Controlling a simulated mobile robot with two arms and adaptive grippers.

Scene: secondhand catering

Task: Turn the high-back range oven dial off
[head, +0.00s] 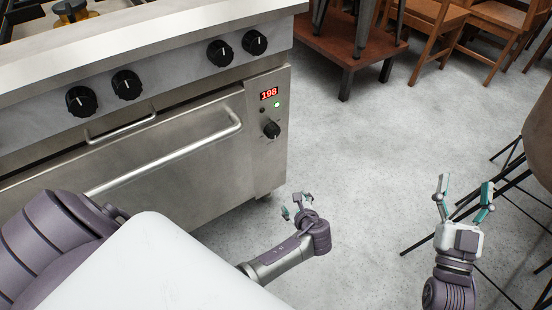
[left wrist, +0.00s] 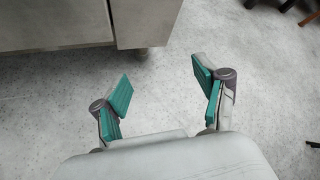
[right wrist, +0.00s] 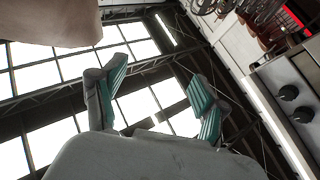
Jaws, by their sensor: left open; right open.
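The range oven (head: 190,150) stands at the left of the head view. Its oven dial (head: 271,129) is a black knob on the right end of the front, below a red display (head: 269,94) reading 198 and a lit green light (head: 277,105). My left gripper (head: 297,201) is open and empty, below and a little right of the dial, apart from the oven. In the left wrist view it (left wrist: 165,95) points at the floor beside the oven's lower corner. My right gripper (head: 464,190) is open and empty, far to the right of the oven. The right wrist view shows it (right wrist: 158,82) pointing upward.
Several black burner knobs (head: 221,53) line the upper panel. A long handle (head: 165,152) crosses the oven door. Wooden chairs (head: 436,22) and a low brown table (head: 345,44) stand behind. A round brown seat (head: 538,140) with thin black legs is at right. Floor between is clear.

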